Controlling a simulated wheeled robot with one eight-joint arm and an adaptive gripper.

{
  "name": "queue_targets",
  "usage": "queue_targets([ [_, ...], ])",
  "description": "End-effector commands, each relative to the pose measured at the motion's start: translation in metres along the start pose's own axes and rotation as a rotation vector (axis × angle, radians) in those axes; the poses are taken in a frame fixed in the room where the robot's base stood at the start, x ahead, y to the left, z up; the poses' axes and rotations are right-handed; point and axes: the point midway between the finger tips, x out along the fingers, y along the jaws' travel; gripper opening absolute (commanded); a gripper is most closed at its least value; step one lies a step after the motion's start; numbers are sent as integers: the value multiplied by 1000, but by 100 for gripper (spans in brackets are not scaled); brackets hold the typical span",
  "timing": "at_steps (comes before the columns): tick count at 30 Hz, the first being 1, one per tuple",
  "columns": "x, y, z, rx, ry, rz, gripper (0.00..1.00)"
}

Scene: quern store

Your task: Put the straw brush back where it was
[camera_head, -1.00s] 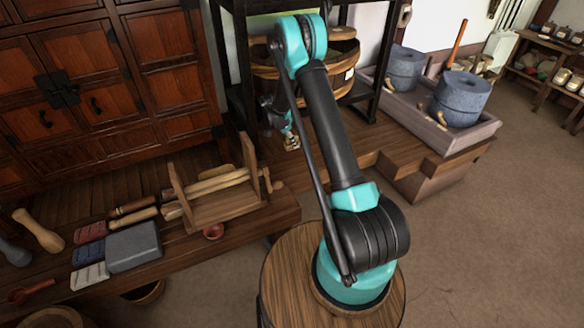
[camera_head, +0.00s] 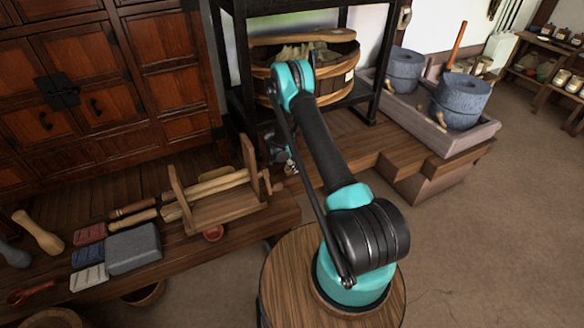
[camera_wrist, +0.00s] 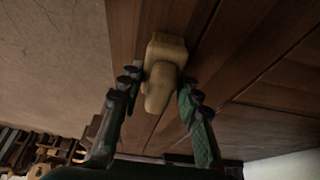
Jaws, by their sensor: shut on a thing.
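The straw brush (camera_wrist: 160,88) is a tan piece with a blocky end and a rounded, narrower end. It sits between the two dark fingers of my gripper (camera_wrist: 158,84) in the wrist view, and the gripper is shut on it. Wooden boards show behind it; whether it touches them I cannot tell. In the head view my gripper (camera_head: 282,153) is small and partly hidden by my own arm, over the wooden platform to the right of the wooden frame. Only a small pale bit of the brush (camera_head: 291,168) shows there.
The wooden frame with rollers (camera_head: 215,198) stands left of my gripper on the low platform. A dark rack (camera_head: 240,70) holding a round wooden tub (camera_head: 345,75) stands behind. A stone quern (camera_head: 459,98) sits in a trough at right. Open floor lies front right.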

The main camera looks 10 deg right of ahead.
Motion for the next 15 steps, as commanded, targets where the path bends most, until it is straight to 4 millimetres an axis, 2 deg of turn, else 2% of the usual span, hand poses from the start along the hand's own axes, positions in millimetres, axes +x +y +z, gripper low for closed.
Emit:
queue_targets([
  [11,4,0,2,0,0,0,0],
  [12,4,0,2,0,0,0,38],
  [15,4,0,2,0,0,0,51],
])
